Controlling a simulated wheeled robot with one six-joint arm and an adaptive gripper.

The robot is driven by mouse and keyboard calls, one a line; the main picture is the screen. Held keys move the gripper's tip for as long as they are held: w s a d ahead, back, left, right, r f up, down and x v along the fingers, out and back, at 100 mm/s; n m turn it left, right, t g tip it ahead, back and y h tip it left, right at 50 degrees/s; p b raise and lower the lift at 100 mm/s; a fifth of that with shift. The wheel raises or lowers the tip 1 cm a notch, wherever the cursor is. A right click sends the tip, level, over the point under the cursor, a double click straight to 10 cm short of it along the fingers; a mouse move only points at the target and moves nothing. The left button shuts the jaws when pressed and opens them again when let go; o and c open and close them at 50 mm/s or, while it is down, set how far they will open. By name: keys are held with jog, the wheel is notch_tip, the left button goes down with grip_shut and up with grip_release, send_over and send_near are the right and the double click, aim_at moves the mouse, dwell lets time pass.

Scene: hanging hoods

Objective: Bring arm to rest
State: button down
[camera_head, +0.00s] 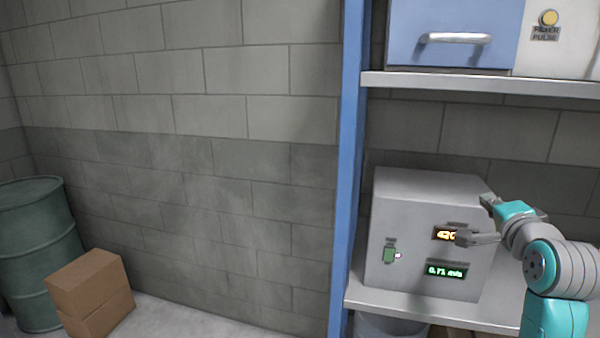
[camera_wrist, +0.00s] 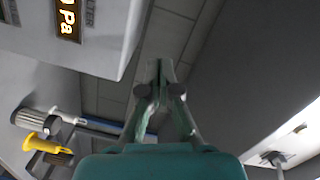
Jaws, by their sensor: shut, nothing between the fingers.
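My gripper (camera_head: 463,237), grey with teal arm parts behind it, reaches in from the right in the head view. Its tip is in front of the grey box (camera_head: 409,215) on the shelf and covers part of the orange display (camera_head: 441,233). I cannot tell whether it touches the box. In the wrist view my gripper (camera_wrist: 159,68) has its fingers together and nothing between them. The grey box (camera_wrist: 105,30) is at the upper left there, with its orange display (camera_wrist: 68,18) ending in "Pa".
A blue shelf post (camera_head: 347,150) stands left of the box; an upper shelf (camera_head: 480,86) carries a blue drawer unit (camera_head: 450,55). A green drum (camera_head: 40,260) and cardboard boxes (camera_head: 88,285) stand at the left. A yellow fitting (camera_wrist: 45,144) shows in the wrist view.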

jog(key=s+a+f+n, duration=0.2)
jog(key=s+a+f, duration=0.15)
jog(key=f, duration=0.55)
jog(key=s+a+f+n+y, duration=0.1)
jog(key=s+a+f, duration=0.25)
jog(key=f, duration=0.55)
jog(key=s+a+f+n, duration=0.2)
jog(key=s+a+f, duration=0.15)
jog(key=f, duration=0.65)
jog(key=s+a+f+n+g+y, duration=0.1)
jog(key=s+a+f+n, duration=0.15)
jog(key=s+f, duration=0.45)
jog(key=s+a+f+n, duration=0.2)
jog(key=s+a+f, duration=0.1)
jog(key=s, duration=0.7)
jog(key=s+a+n, duration=0.2)
jog(key=s+n, duration=0.1)
jog(key=s, duration=1)
jog(key=s+a+r+n+g+y, duration=0.1)
jog(key=s+n, duration=0.3)
jog(key=s, duration=0.8)
jog(key=shift+s+a+y, duration=0.3)
jog(key=shift+s+a, duration=0.1)
jog(key=shift+a, duration=0.45)
